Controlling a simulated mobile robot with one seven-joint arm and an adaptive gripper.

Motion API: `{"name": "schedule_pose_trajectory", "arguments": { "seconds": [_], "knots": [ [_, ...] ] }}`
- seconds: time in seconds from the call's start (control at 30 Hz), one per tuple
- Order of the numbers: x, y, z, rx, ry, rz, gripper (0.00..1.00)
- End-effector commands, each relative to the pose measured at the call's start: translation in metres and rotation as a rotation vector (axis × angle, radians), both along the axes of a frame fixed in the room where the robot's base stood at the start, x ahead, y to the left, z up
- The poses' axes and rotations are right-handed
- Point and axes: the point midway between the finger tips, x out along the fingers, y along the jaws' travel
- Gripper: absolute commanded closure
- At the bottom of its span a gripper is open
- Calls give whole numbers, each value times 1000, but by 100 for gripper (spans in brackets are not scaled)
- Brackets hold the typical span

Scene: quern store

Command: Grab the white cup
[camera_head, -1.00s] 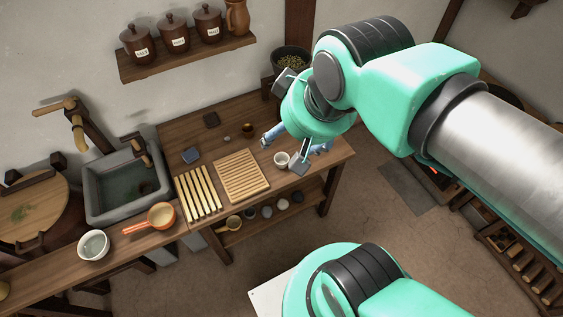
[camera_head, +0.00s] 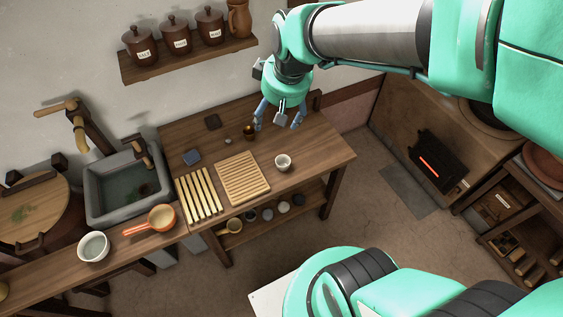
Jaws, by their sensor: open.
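The white cup (camera_head: 283,162) stands upright on the wooden table (camera_head: 318,158), right of the slatted wooden board. My gripper (camera_head: 278,127) is open and empty, with its fingers pointing down over the back part of the table. It is behind the white cup in the picture and apart from it. The cup is in full view. A larger whitish bowl (camera_head: 93,246) stands on the lower left counter.
A small brown cup (camera_head: 249,132) stands close to the left of my gripper. A slatted board (camera_head: 243,178) and a slatted rack (camera_head: 199,194) lie left of the white cup. A shelf with jars (camera_head: 186,61) hangs on the wall. The table right of the cup is clear.

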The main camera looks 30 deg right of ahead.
Motion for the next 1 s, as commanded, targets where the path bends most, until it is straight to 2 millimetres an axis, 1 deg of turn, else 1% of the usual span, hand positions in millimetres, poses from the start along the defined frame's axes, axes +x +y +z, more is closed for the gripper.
{"name": "schedule_pose_trajectory", "arguments": {
  "seconds": [0.03, 0.17, 0.2, 0.37, 0.47, 0.5, 0.7, 0.8, 0.9, 1.0],
  "knots": [
    [11, -5, -15, -1, 19, 9, 28],
    [38, -17, -49, -7, 52, 42, 28],
    [45, -21, -61, -9, 63, 54, 28],
    [72, -37, -111, -13, 102, 94, 28],
    [86, -48, -145, -14, 126, 119, 28],
    [91, -53, -159, -14, 136, 130, 28],
    [107, -73, -230, -13, 180, 176, 28],
    [110, -81, -259, -12, 197, 197, 28],
    [112, -86, -279, -12, 208, 210, 28],
    [113, -89, -290, -13, 212, 218, 28]
  ]
}}
